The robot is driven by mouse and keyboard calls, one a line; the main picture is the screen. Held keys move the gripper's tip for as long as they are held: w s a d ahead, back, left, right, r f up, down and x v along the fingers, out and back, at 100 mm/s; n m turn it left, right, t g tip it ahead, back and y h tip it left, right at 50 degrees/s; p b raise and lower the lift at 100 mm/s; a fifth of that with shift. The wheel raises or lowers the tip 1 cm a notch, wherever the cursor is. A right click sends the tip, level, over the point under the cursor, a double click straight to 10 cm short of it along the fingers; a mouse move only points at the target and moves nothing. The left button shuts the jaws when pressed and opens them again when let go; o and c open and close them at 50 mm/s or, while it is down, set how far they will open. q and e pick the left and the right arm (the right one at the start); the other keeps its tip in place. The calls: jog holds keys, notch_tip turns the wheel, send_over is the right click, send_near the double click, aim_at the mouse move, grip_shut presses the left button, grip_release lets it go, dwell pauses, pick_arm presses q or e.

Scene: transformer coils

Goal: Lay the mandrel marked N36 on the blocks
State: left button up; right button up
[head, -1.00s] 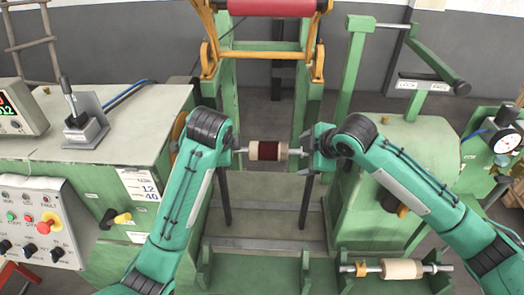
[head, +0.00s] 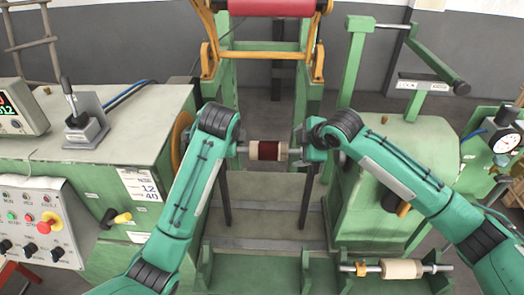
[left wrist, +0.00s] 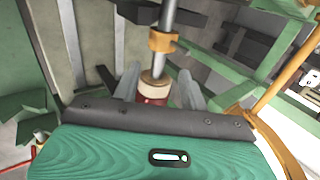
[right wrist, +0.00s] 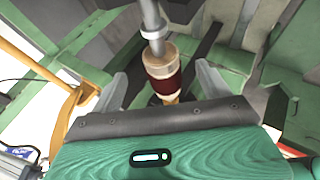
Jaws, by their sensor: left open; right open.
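A mandrel (head: 268,151) with a pale core and dark red winding lies level in the middle of the head view, between my two hands. No N36 mark is readable on it. My left gripper (head: 238,150) is at its left end, mostly hidden by my arm; in the left wrist view its fingers (left wrist: 158,90) stand apart on both sides of the mandrel. My right gripper (head: 300,147) is at the right end; its open fingers (right wrist: 163,88) flank the mandrel in the right wrist view. Green uprights (head: 305,272), possibly the blocks, stand at the bottom.
A second mandrel (head: 400,269) with a pale core and an orange collar lies on the green rack at lower right. Green machine housings stand left (head: 120,120) and right (head: 400,150). An orange frame with a red roller (head: 270,7) is above.

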aim_at(287, 151)
pick_arm(q)
jog(key=x, duration=0.8)
jog(key=shift+w+f, duration=0.15)
jog(key=shift+w, duration=0.05)
pick_arm(e)
jog(key=x, duration=0.8)
jog(key=shift+w+f, duration=0.15)
pick_arm(q)
jog(key=shift+c, duration=0.2)
pick_arm(e)
jog(key=shift+c, duration=0.2)
pick_arm(q)
jog(key=c, duration=0.7)
pick_arm(e)
jog(key=c, duration=0.7)
pick_arm(q)
grip_shut()
pick_arm(e)
jog(key=c, duration=0.8)
